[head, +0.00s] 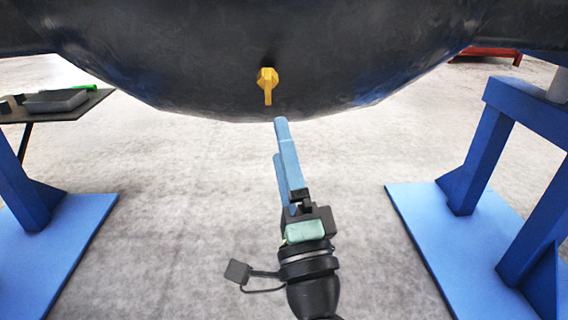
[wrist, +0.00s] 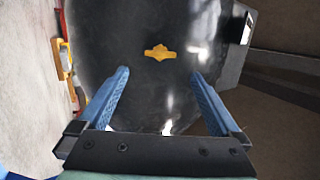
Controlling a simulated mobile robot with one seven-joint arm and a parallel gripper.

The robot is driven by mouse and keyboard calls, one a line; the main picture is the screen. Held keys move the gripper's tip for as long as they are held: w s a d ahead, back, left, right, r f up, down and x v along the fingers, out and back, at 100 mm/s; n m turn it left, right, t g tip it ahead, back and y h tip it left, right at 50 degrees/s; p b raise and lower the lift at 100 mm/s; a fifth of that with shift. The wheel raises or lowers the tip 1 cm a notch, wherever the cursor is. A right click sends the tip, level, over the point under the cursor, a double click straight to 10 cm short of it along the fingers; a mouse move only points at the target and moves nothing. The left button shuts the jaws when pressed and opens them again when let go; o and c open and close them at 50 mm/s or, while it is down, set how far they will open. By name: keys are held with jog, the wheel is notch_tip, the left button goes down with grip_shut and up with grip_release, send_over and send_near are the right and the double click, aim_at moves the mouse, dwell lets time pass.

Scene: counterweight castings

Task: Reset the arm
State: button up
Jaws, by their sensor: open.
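My gripper (head: 280,142) is at the end of my arm, in the middle of the head view, pointing up toward the underside of a large dark casting (head: 190,50). In the wrist view my gripper (wrist: 160,75) shows its two blue fingers spread wide with nothing between them. A yellow fitting (head: 267,84) sticks out of the lower face of the casting, just above and left of the fingertips in the head view. In the wrist view the yellow fitting (wrist: 159,53) lies beyond the fingertips, roughly centred between them. It looks apart from the fingers.
Blue stands (head: 48,262) and (head: 478,250) flank the casting at left and right. A dark table (head: 60,106) with a grey object (head: 56,101) stands at far left. Something red (head: 492,54) is at back right. The grey floor between the stands is clear.

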jog(key=shift+s+d+f, duration=0.1)
jog(key=shift+s+f, duration=0.15)
jog(key=shift+s, duration=0.15)
jog(key=s+a+r+n+y+p, duration=0.25)
jog(key=r+n+p, duration=0.3)
jog(key=r, duration=0.65)
jog(key=s+a+r+n+y+p, duration=0.15)
jog(key=a+r+n+p, duration=0.35)
jog(key=r, duration=0.6)
jog(key=s+d+r+n+t+h+p, duration=0.25)
jog(key=s+r+h+p, duration=0.2)
jog(key=r, duration=0.65)
jog(key=s+d+r+n+t+h+p, duration=0.25)
jog(key=s+r+h+p, duration=0.2)
jog(key=r, duration=0.65)
notch_tip(320, 180, up, 36)
jog(key=g+p, duration=0.1)
jog(key=p, duration=3.5)
jog(key=shift+y, duration=0.4)
